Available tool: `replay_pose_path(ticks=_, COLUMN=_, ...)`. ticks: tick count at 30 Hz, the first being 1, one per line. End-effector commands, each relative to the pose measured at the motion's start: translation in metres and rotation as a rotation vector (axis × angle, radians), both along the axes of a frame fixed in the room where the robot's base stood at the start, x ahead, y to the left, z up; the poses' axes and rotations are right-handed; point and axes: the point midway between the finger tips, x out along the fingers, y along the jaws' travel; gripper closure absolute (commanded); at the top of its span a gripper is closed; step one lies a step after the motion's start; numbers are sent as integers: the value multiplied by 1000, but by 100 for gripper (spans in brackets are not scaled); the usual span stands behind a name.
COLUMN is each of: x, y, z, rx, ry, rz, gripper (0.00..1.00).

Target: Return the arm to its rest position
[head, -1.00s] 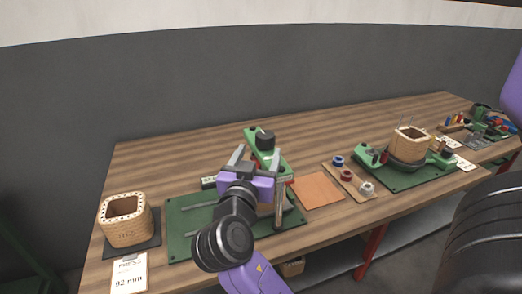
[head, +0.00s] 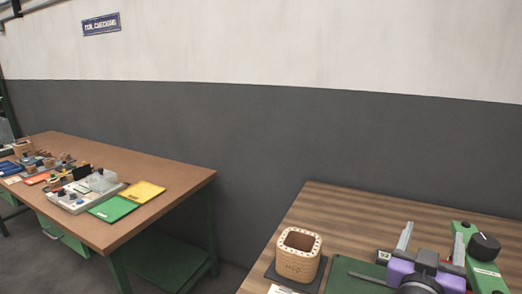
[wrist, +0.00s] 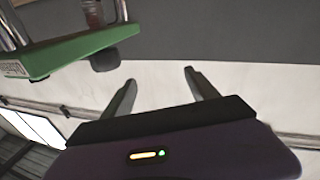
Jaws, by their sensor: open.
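My gripper (head: 431,236) shows at the bottom right of the head view, a purple body with two grey fingers pointing up and spread apart. The wrist view also shows my gripper (wrist: 159,76) open, with nothing between the fingers. The green press-like fixture (head: 480,258) with a black knob stands just right of it in the head view. A green bar with a dark knob (wrist: 70,53) also shows at the upper left of the wrist view, apart from the fingers. Most of my arm is below the head view's edge.
A wooden square coil form (head: 299,258) stands on a dark pad at the left end of the striped table (head: 335,215). A second table (head: 185,180) at the left carries green and yellow sheets (head: 142,191) and several small parts. Floor shows between the tables.

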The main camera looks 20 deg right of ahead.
Motion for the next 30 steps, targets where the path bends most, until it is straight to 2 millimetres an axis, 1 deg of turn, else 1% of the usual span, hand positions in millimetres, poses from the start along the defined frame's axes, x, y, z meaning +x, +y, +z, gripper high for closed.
replay_pose_path(ticks=1, x=9, y=12, z=-9, rx=-12, ry=29, rz=76, gripper=32)
replay_pose_path(ticks=2, x=15, y=21, z=-14, rx=-21, ry=44, rz=124, gripper=32)
replay_pose_path(ticks=3, x=22, y=34, z=-22, rx=-31, ry=62, rz=193, gripper=32)
replay_pose_path(ticks=5, x=29, y=56, z=-35, rx=-43, ry=85, rz=292, gripper=32)
replay_pose_path(ticks=6, x=31, y=71, z=-43, rx=-50, ry=97, rz=355, gripper=32)
replay_pose_path(ticks=8, x=32, y=94, z=-57, rx=-55, ry=107, rz=447, gripper=32)
replay_pose_path(ticks=9, x=30, y=111, z=-66, rx=-57, ry=113, rz=507, gripper=32)
replay_pose_path(ticks=11, x=24, y=135, z=-79, rx=-54, ry=115, rz=596, gripper=32)
replay_pose_path(ticks=12, x=17, y=152, z=-87, rx=-50, ry=114, rz=651, gripper=32)
replay_pose_path(ticks=14, x=5, y=175, z=-97, rx=-41, ry=106, rz=725, gripper=32)
replay_pose_path(ticks=15, x=-4, y=189, z=-103, rx=-31, ry=100, rz=769, gripper=32)
replay_pose_path(ticks=17, x=-20, y=207, z=-111, rx=-15, ry=89, rz=827, gripper=32)
replay_pose_path(ticks=18, x=-31, y=218, z=-116, rx=-1, ry=81, rz=861, gripper=32)
replay_pose_path(ticks=20, x=-49, y=232, z=-122, rx=23, ry=69, rz=905, gripper=32)
replay_pose_path(ticks=21, x=-62, y=240, z=-125, rx=39, ry=62, rz=930, gripper=32)
replay_pose_path(ticks=25, x=-105, y=259, z=-135, rx=107, ry=52, rz=989, gripper=32)
replay_pose_path(ticks=30, x=-161, y=272, z=-150, rx=220, ry=83, rz=1031, gripper=32)
